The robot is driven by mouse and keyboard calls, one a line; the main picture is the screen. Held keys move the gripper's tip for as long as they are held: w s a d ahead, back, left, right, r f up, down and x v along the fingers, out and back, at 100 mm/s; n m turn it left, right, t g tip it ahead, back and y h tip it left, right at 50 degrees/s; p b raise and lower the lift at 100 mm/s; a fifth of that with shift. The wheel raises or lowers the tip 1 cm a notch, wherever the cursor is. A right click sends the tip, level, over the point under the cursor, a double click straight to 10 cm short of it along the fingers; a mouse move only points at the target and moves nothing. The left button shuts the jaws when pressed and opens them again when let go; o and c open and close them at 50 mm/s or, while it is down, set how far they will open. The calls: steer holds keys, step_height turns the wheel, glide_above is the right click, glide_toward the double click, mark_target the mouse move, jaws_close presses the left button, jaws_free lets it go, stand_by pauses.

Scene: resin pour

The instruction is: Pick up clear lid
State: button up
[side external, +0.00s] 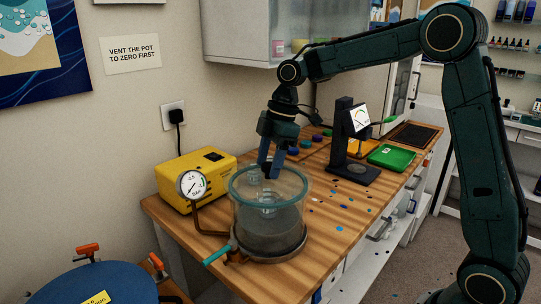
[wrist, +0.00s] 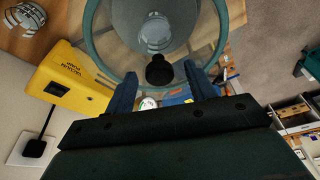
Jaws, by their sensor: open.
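The clear lid (side external: 290,187), a see-through disc with a teal rim, lies flat on the clear pot (side external: 290,220). In the wrist view the lid (wrist: 125,48) fills the upper middle, and its black knob (wrist: 159,70) stands near the rim side closest to me. My gripper (side external: 268,170) points down just over the lid. In the wrist view my gripper (wrist: 160,74) is open, with one blue finger on each side of the knob. I cannot tell whether either finger touches it. A clear cup (side external: 268,210) shows inside the pot.
A yellow vacuum pump (side external: 200,170) and a round gauge (side external: 192,184) stand left of the pot. A teal valve handle (side external: 217,255) sticks out at its lower left. A dark stand (side external: 345,130) and green tray (side external: 390,156) are behind right.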

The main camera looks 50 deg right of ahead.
steer(key=shift+a+f, duration=0.2)
steer(key=shift+f, duration=0.4)
jaws_close()
